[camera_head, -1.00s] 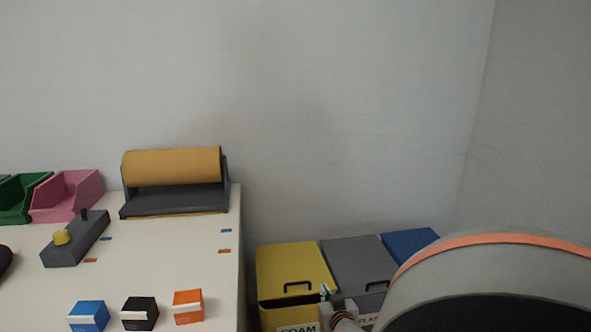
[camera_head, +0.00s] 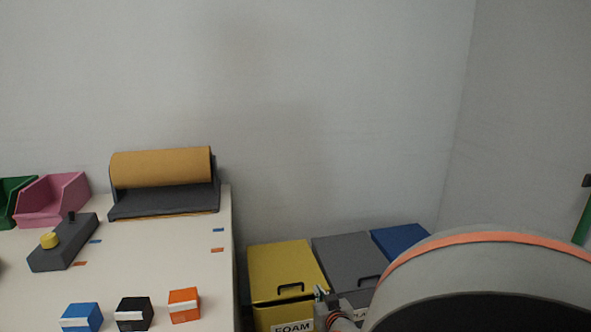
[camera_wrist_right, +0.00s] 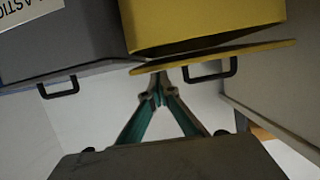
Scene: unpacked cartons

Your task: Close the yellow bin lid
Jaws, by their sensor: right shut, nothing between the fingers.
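The yellow bin (camera_head: 292,318) labelled FOAM stands at the lower middle of the head view. Its yellow lid (camera_head: 280,262), with a black handle, lies nearly flat over it. In the right wrist view the yellow bin (camera_wrist_right: 200,18) is at the top, and its lid (camera_wrist_right: 262,49) meets it at a slight angle, with a narrow dark gap. My right gripper (camera_wrist_right: 158,80) is shut and empty, its tips close by the lid's edge beside the handle; contact is unclear. In the head view the right gripper (camera_head: 321,294) is at the lid's front right corner. My left gripper is not in view.
A grey bin (camera_head: 345,258) and a blue bin (camera_head: 400,240) stand right of the yellow one, both lidded. My large arm link hides their lower parts. The white table (camera_head: 170,260) on the left holds a roll dispenser (camera_head: 163,185) and small boxes. A wall is behind.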

